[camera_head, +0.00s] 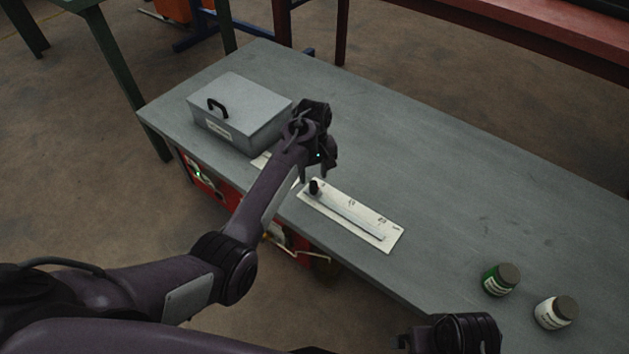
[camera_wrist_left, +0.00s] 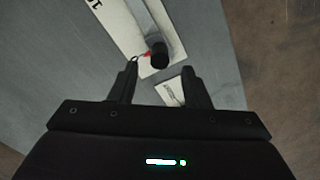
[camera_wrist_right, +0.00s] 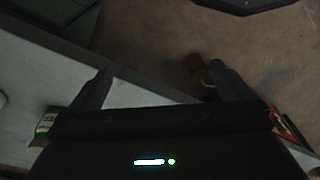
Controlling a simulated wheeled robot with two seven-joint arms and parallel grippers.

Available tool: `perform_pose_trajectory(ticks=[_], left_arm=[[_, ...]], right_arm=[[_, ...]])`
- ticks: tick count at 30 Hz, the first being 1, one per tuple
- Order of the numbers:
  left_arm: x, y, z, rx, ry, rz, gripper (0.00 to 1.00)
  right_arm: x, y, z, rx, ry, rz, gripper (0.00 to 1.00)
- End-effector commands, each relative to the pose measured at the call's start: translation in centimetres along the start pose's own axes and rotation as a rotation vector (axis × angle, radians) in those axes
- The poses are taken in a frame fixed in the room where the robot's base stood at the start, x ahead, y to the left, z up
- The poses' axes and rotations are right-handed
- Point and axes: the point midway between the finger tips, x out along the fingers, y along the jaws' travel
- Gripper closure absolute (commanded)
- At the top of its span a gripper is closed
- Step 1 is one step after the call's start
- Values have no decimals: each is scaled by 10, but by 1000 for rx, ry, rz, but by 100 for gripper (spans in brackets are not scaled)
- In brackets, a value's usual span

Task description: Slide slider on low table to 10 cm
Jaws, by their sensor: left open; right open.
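The slider is a white plate (camera_head: 381,234) on the grey low table (camera_head: 440,180), with a raised pale rail and printed marks. Its dark round knob (camera_head: 315,187) stands at the left end of the rail. My left gripper (camera_head: 312,175) is over the table close to that end. In the left wrist view the black knob (camera_wrist_left: 160,55) shows just beyond the open, empty left fingers (camera_wrist_left: 160,85), with a red mark beside it. My right gripper (camera_wrist_right: 160,85) is open and empty near the table's front edge, far from the slider.
A grey metal box (camera_head: 238,108) with a black handle sits on the table left of the slider. A green jar (camera_head: 499,279) and a white jar (camera_head: 554,312) stand at the near right. The table behind the slider is clear. A small label plate (camera_wrist_left: 171,91) lies near the knob.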

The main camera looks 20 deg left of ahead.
Motion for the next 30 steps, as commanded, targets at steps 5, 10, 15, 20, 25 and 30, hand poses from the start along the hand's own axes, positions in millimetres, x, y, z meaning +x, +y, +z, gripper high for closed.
perform_pose_trajectory(ticks=[5,10,15,20,25,30], left_arm=[[32,0,0,1,-1,-1,57],[46,0,0,0,0,0,57],[49,0,0,0,0,1,57],[49,0,0,1,0,1,58],[49,0,0,1,0,1,80],[49,0,0,1,0,0,100]], right_arm=[[10,-8,-6,-19,54,-13,0],[12,-13,-10,-31,90,-20,0],[11,-14,-12,-34,99,-22,0],[11,-14,-12,-34,98,-22,0],[11,-14,-12,-33,98,-22,0],[11,-14,-12,-33,97,-22,0]])
